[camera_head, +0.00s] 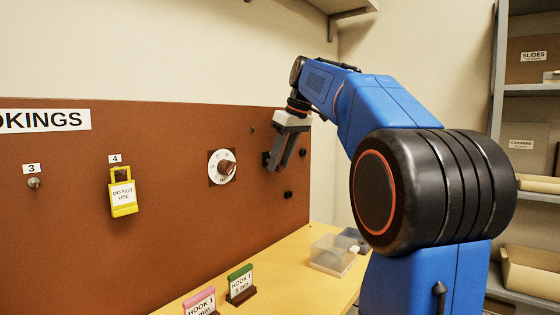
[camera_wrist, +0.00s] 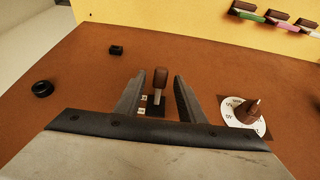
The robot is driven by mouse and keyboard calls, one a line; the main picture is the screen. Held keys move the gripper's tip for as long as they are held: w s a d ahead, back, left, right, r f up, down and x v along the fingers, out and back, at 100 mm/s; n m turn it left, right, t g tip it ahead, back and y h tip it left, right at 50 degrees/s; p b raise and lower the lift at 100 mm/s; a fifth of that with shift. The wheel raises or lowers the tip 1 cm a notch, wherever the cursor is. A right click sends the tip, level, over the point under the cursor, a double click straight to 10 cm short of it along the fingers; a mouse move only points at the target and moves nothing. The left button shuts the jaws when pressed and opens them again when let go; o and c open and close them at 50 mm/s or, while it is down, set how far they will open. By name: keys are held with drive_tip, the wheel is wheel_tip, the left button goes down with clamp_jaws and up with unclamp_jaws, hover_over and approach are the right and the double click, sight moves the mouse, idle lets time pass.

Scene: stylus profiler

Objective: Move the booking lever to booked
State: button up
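The booking lever (camera_wrist: 160,79) shows in the wrist view as a brown-tipped handle on a dark plate with small white marks beside it. The marks are too small to read. My gripper (camera_wrist: 168,78) is open, with one dark finger on each side of the lever in the picture. A gap shows on both sides of the handle, and I cannot tell how far the fingertips reach along it. In the head view my gripper (camera_head: 283,160) is close to the brown board and hides most of the lever.
A white dial with a brown knob (camera_head: 227,168) sits just left of my gripper on the board (camera_head: 170,200). Small black knobs (camera_head: 288,194) are nearby. A yellow tag (camera_head: 122,196) hangs under 4. A clear box (camera_head: 332,256) and hook cards (camera_head: 240,284) stand on the table below.

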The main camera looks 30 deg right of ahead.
clamp_jaws()
drive_tip(key=shift+w+r+g+h, duration=0.15)
drive_tip(key=shift+r+g+h, duration=0.3)
drive_tip(key=shift+g, duration=0.6)
drive_tip(key=shift+w+r+g+h, duration=0.15)
drive_tip(key=shift+r+g+h, duration=0.3)
drive_tip(key=shift+g, duration=0.6)
drive_tip(key=shift+r, duration=0.1)
unclamp_jaws()
drive_tip(key=shift+s, duration=0.1)
